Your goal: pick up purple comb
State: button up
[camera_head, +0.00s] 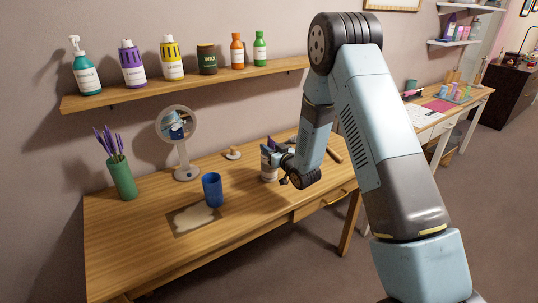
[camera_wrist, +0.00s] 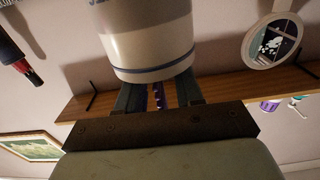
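The purple comb (camera_wrist: 158,96) shows in the wrist view as a narrow strip with light marks. It stands out of the rim of a cream jar with blue bands (camera_wrist: 150,42). My gripper (camera_wrist: 160,92) has its fingers on either side of the comb, with gaps seen beside it, so it looks open. The jar hides the fingertips and the lower comb. In the head view the jar (camera_head: 268,174) stands on the wooden desk (camera_head: 130,245), with my gripper (camera_head: 274,157) over its top.
A blue cup (camera_head: 212,190), a round mirror (camera_head: 177,124) and a green vase (camera_head: 121,179) stand left of the jar. A wooden shelf (camera_head: 200,82) with several bottles hangs above. The desk's front left is mostly clear.

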grip_shut()
dwell(0.3)
dwell(0.3)
